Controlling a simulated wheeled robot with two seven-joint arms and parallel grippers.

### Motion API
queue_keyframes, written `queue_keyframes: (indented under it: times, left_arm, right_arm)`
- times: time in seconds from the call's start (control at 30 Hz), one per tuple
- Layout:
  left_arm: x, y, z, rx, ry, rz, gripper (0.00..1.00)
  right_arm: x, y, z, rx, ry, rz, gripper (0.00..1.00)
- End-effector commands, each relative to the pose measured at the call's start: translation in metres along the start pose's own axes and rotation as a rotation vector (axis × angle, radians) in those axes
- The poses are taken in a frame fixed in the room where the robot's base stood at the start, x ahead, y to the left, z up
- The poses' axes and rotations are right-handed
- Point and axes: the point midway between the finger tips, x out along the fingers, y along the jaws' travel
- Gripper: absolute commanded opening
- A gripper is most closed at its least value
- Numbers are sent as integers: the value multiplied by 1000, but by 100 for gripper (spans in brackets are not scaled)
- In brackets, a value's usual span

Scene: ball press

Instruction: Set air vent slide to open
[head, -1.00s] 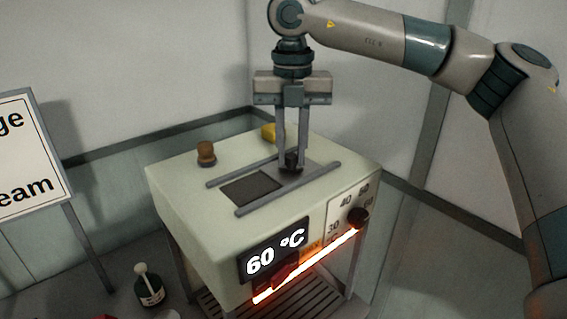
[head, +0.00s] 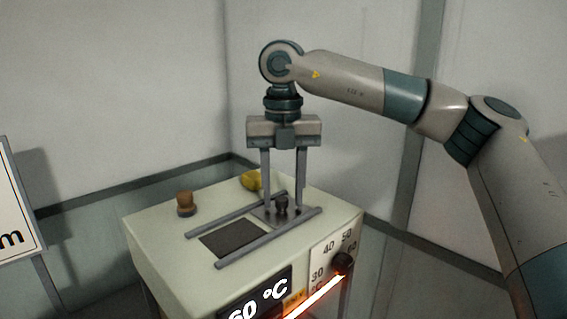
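The air vent slide is a grey plate (head: 264,216) with a black knob (head: 281,204), on top of the cream press box (head: 165,240). It sits between two grey rails (head: 268,239) at their right, far end. The dark vent opening (head: 232,238) to its left is uncovered. My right gripper (head: 283,210) points straight down over the slide. Its two fingers stand apart on either side of the knob, with gaps visible, so it is open. My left gripper is not in view.
A brown knob (head: 185,203) stands on the left of the box top, and a yellow object (head: 251,180) is at its back edge. The front has a 60 °C display (head: 258,302), a dial (head: 342,263) and a glowing bar (head: 318,297). A sign (head: 14,215) stands at left.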

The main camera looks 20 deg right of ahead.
Motion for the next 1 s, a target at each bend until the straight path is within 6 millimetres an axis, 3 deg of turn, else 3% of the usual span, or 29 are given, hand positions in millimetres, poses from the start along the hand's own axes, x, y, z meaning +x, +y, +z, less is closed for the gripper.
queue_keyframes:
  times: [0.27,0.6,1.0]
  left_arm:
    - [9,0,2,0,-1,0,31]
    - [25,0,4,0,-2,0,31]
    - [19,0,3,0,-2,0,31]
  right_arm:
    - [-21,0,0,0,-2,2,39]
    - [-84,0,0,1,-2,4,39]
    - [-152,-2,1,4,-4,2,39]
